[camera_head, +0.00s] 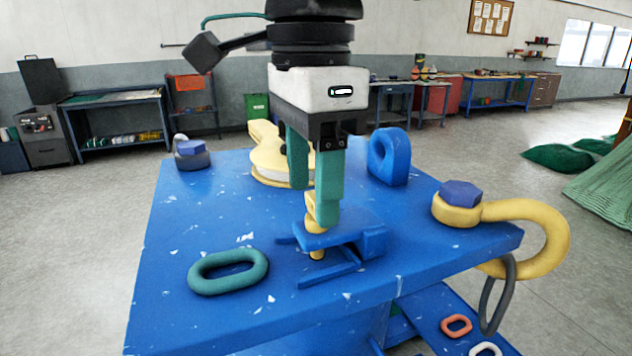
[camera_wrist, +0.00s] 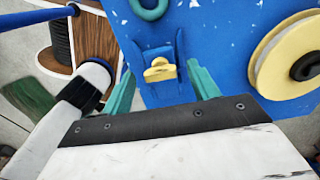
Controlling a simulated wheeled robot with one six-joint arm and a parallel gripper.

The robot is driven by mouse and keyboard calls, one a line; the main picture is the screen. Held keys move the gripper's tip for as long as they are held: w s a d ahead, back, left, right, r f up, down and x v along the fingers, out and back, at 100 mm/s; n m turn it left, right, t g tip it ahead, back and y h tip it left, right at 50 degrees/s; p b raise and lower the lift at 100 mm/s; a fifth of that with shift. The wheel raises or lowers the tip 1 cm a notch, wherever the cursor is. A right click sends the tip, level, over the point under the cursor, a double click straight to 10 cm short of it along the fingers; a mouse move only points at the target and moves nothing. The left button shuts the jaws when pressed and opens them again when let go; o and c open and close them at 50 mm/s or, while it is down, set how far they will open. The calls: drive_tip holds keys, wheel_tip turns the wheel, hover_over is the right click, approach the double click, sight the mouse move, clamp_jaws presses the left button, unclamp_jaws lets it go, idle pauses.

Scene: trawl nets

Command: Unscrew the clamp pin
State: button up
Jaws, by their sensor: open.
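The clamp pin (camera_head: 311,212) is yellow with a flat grip at its top. It stands upright in the blue clamp (camera_head: 345,240) on the blue bench, and its lower end shows below the clamp's upper plate. My gripper (camera_head: 313,205) points down over the clamp with its two green fingers apart. The near finger hides part of the pin in the head view. In the wrist view the pin's grip (camera_wrist: 160,71) lies across the gap between the open fingers (camera_wrist: 163,88), with space on both sides. I see no contact with it.
A green link (camera_head: 228,272) lies left of the clamp on the bench (camera_head: 170,250). A yellow pulley block (camera_head: 268,160) and a blue eye (camera_head: 388,157) stand behind. A yellow shackle (camera_head: 545,235) with a blue hex bolt (camera_head: 460,192) overhangs the right edge.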

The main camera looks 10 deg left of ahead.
drive_tip(key=shift+f, duration=0.45)
drive_tip(key=c, duration=1)
